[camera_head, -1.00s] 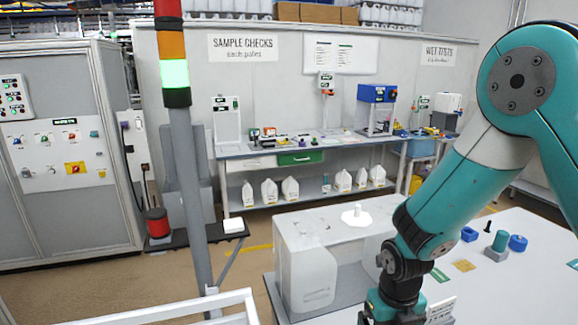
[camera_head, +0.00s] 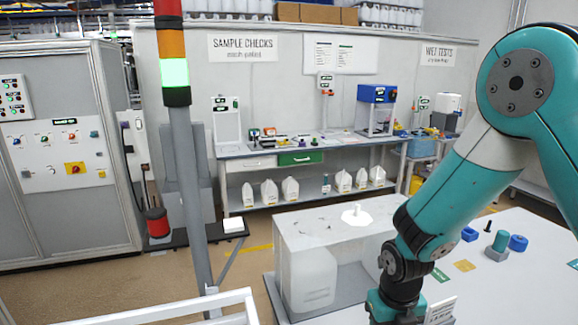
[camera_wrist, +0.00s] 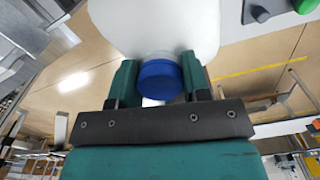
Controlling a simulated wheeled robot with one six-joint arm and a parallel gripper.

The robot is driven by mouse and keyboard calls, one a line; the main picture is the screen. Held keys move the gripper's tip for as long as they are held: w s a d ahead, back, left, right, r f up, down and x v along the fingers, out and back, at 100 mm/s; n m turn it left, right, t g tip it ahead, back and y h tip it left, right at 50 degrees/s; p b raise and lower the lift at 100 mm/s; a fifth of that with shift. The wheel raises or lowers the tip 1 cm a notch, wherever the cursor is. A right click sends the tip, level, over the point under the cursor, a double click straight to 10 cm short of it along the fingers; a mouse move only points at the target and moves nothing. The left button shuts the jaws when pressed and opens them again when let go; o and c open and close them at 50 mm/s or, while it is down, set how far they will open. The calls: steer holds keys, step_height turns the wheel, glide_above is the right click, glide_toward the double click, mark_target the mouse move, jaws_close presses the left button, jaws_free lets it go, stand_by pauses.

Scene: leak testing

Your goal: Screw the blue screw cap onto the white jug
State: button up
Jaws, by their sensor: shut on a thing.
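In the wrist view, my gripper (camera_wrist: 158,76) has its two green fingers closed on the sides of the blue screw cap (camera_wrist: 160,80). A smooth white rounded body, which looks like the white jug (camera_wrist: 155,25), fills the top of that view just beyond the cap. The cap overlaps it in the picture. The jug's neck is hidden, so I cannot tell whether the cap sits on it. In the head view, my wrist is at the bottom edge; the fingers, cap and held area are out of sight there.
A pale box-like housing (camera_head: 300,238) stands left of my wrist, with a white piece (camera_head: 357,215) on top. Several white jugs stand under the back bench.

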steer(key=m, duration=0.6)
steer(key=shift+f, duration=0.1)
steer(key=m, duration=0.5)
steer(key=shift+s+d, duration=0.1)
steer(key=shift+f, duration=0.1)
steer(key=o, duration=1.4)
steer(key=shift+s+m, duration=0.1)
steer(key=shift+m, duration=0.2)
steer(key=shift+c, duration=0.2)
steer(key=o, duration=0.4)
steer(key=shift+o, duration=0.5)
